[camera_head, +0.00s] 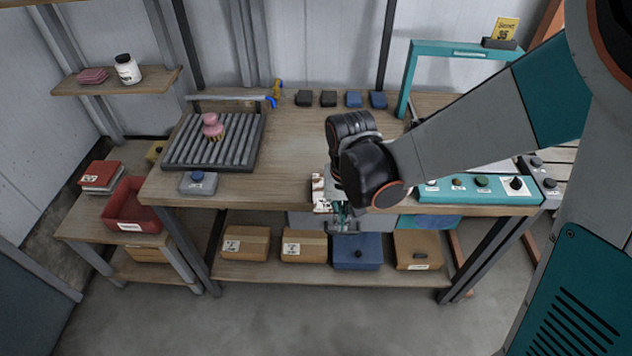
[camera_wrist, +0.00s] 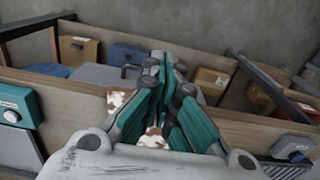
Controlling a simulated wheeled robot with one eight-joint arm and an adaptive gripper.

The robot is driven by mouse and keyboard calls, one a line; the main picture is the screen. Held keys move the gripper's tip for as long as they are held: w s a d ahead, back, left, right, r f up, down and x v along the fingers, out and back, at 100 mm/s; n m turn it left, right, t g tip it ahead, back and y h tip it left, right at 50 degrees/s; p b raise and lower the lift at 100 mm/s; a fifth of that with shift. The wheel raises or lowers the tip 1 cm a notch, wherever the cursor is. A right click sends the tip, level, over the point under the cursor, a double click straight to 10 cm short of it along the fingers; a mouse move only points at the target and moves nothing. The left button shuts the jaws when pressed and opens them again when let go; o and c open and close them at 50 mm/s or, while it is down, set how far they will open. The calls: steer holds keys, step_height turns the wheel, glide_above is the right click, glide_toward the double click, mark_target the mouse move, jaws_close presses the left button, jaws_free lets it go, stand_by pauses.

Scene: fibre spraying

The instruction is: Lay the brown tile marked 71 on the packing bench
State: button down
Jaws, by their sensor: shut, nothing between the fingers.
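I cannot make out a brown tile marked 71 in either view. My gripper (camera_head: 343,220) is at the front edge of the long wooden bench (camera_head: 270,187). Its teal fingers (camera_wrist: 163,70) are together in the wrist view, with nothing between them. A flat white-and-brown patterned piece (camera_head: 319,188) lies on the bench right by my gripper. It also shows under the fingers in the wrist view (camera_wrist: 118,101), mostly hidden by them, and no number on it can be read. No readable sign tells which surface is the packing bench.
A roller rack (camera_head: 185,152) with pink pieces stands on the bench's left. A teal frame (camera_head: 412,75) and a teal button panel (camera_head: 470,192) are on the right. Boxes (camera_head: 245,243) fill the lower shelf. A red bin (camera_head: 125,212) sits on the low left table (camera_head: 85,228).

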steer(key=w+f+b, duration=0.3)
steer(key=w+f, duration=0.1)
steer(key=f, duration=0.2)
steer(key=shift+f, duration=0.3)
steer(key=shift+d, duration=0.1)
steer(key=shift+w, duration=0.1)
steer(key=w, duration=1.7)
steer(key=shift+w+d, duration=0.2)
steer(key=shift+d, duration=0.1)
